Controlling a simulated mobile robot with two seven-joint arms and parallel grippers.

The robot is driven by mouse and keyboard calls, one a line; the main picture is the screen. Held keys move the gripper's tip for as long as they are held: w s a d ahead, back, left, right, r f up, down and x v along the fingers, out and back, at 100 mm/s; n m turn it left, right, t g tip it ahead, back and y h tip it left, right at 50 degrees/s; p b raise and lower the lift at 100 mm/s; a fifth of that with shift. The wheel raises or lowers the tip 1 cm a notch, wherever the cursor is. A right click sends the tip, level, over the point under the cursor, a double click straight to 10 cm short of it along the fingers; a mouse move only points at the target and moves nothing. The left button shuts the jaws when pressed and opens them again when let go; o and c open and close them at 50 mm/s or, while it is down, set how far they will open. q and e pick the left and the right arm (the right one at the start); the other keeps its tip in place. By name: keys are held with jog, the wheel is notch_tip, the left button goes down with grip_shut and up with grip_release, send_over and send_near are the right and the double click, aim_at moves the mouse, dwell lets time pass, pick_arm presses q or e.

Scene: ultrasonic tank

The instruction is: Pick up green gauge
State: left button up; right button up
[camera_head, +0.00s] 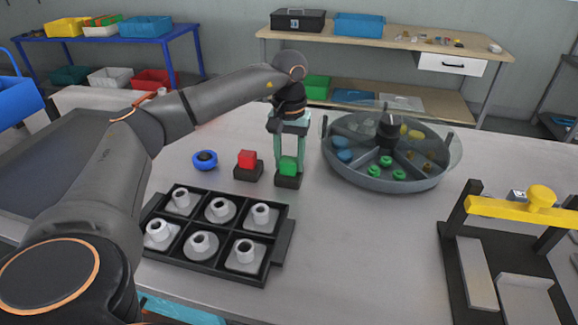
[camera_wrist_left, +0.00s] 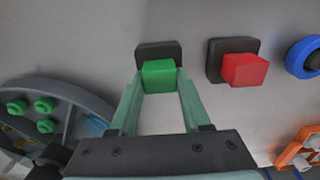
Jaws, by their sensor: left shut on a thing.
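The green gauge (camera_head: 288,165) is a small green block at a black base on the table, in the middle of the head view. My left gripper (camera_head: 289,163) reaches down over it, with its pale green fingers on either side of the block. In the left wrist view the green gauge (camera_wrist_left: 159,74) sits between the fingertips, and the gripper (camera_wrist_left: 159,78) is shut on it. The black base (camera_head: 288,182) is right under the block; I cannot tell whether the block is clear of it. My right gripper is not in view.
A red block (camera_head: 247,159) on a black base and a blue round part (camera_head: 204,160) stand to the left. A black tray (camera_head: 283,243) with several grey parts is in front. A round sectioned tank (camera_head: 385,182) is close on the right. A yellow-handled frame (camera_head: 520,211) stands at far right.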

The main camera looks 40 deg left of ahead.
pick_arm(q)
grip_shut()
jog(key=shift+r, duration=0.1)
